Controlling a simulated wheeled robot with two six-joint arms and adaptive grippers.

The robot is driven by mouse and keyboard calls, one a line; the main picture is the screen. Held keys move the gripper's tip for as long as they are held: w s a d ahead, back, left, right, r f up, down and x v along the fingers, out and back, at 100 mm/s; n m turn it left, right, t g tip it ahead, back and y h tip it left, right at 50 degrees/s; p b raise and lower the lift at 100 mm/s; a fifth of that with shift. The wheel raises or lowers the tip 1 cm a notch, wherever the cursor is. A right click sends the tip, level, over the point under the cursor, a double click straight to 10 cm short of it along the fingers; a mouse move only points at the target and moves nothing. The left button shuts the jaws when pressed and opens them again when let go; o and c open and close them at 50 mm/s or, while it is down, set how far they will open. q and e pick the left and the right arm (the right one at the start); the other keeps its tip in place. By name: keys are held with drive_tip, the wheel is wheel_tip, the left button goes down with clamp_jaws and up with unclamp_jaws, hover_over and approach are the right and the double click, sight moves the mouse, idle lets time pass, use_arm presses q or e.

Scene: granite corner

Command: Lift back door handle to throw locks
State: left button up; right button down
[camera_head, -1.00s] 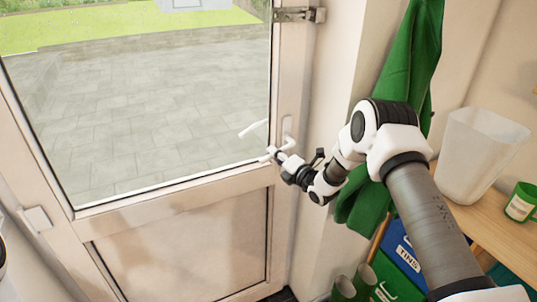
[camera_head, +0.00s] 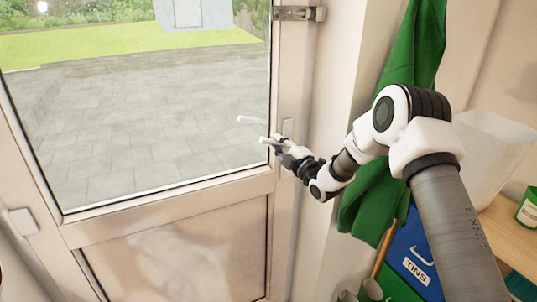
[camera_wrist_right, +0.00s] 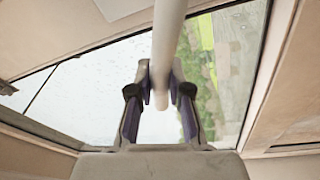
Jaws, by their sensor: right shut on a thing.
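The back door's white lever handle (camera_head: 268,141) sits on the right side of the door frame, by the glass. It points left and looks about level, with its faint reflection in the pane. My right gripper (camera_head: 279,147) is shut on the lever. In the right wrist view the lever (camera_wrist_right: 169,40) runs down between the two fingers of the right gripper (camera_wrist_right: 160,95), its rounded end showing between them. The back door (camera_head: 170,240) looks closed against its frame. My left gripper is not in view.
A green cloth (camera_head: 405,110) hangs right of the door, beside my right arm. A metal fitting (camera_head: 298,14) is on the upper frame.

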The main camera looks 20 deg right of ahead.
drive_tip(key=shift+d+r+m+h+b, duration=0.15)
drive_tip(key=shift+d+r+m+b, duration=0.15)
drive_tip(key=shift+r+m, duration=0.35)
drive_tip(key=shift+d+r+m+h+b, duration=0.15)
drive_tip(key=shift+r+m+b, duration=0.25)
drive_tip(key=shift+m, duration=0.55)
drive_tip(key=c, duration=1.1)
unclamp_jaws()
drive_tip(key=shift+w+a, duration=0.1)
drive_tip(key=shift+f, duration=0.1)
drive_tip(key=shift+a, duration=0.1)
drive_tip(key=shift+s+f, duration=0.1)
drive_tip(key=shift+s, duration=0.25)
drive_tip(key=s, duration=0.3)
drive_tip(key=s+d+f, duration=0.1)
drive_tip(key=s, duration=0.7)
drive_tip(key=shift+s+d+f, duration=0.15)
drive_tip(key=shift+d+f, duration=0.15)
drive_tip(key=shift+d, duration=0.05)
